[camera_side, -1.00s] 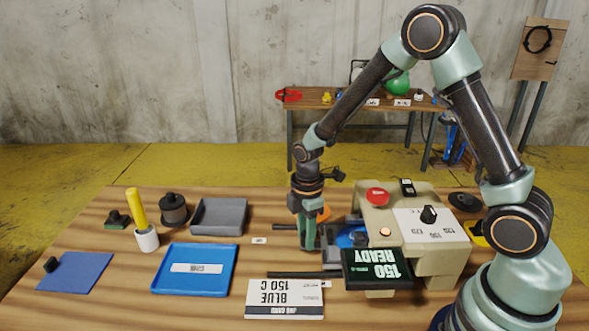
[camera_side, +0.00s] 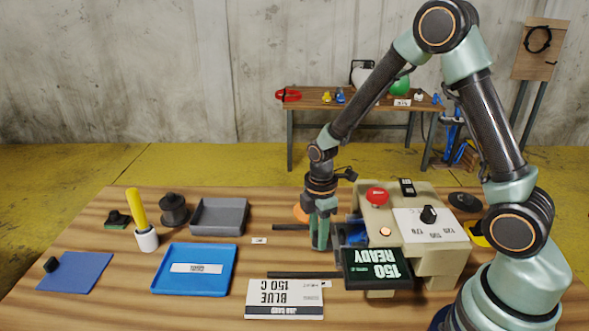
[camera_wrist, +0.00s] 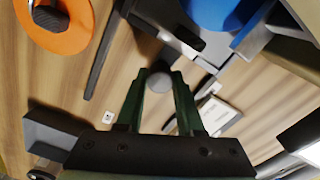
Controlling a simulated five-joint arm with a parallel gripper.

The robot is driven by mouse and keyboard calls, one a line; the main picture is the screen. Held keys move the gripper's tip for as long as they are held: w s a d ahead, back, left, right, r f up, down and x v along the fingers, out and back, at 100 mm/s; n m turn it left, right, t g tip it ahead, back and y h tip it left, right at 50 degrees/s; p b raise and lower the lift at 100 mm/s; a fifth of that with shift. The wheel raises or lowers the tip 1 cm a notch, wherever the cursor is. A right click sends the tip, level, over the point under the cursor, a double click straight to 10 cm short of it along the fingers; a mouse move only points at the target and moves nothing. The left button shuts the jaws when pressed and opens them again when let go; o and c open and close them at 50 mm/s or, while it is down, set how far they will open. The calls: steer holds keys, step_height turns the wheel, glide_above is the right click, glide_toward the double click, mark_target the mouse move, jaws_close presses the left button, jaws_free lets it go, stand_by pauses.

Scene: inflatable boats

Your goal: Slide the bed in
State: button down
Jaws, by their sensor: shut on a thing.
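The bed (camera_wrist: 185,50) is a dark grey sliding plate with a blue piece (camera_wrist: 222,12) on it. In the side view it is mostly inside the beige press (camera_side: 375,210), and the blue piece (camera_side: 352,236) shows at the press opening. My gripper (camera_side: 320,246) stands upright just left of the opening. In the wrist view my gripper (camera_wrist: 160,88) is shut on the round grey knob (camera_wrist: 160,80) at the bed's front edge. Much of the bed is hidden by the press and my fingers.
Two dark rails (camera_side: 303,274) lie left of the press. The READY display (camera_side: 376,269) reads 150. A BLUE 150 C card (camera_side: 285,298), blue tray (camera_side: 195,292), grey tray (camera_side: 219,217) and orange ring (camera_wrist: 62,38) sit nearby.

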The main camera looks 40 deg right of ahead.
steer(key=shift+s+d, duration=0.35)
steer(key=shift+d, duration=0.05)
steer(key=c, duration=0.5)
jaws_free()
steer(key=shift+r, duration=0.15)
steer(key=shift+r, duration=0.3)
step_height(320, 180, up, 11)
steer(key=shift+r, duration=0.15)
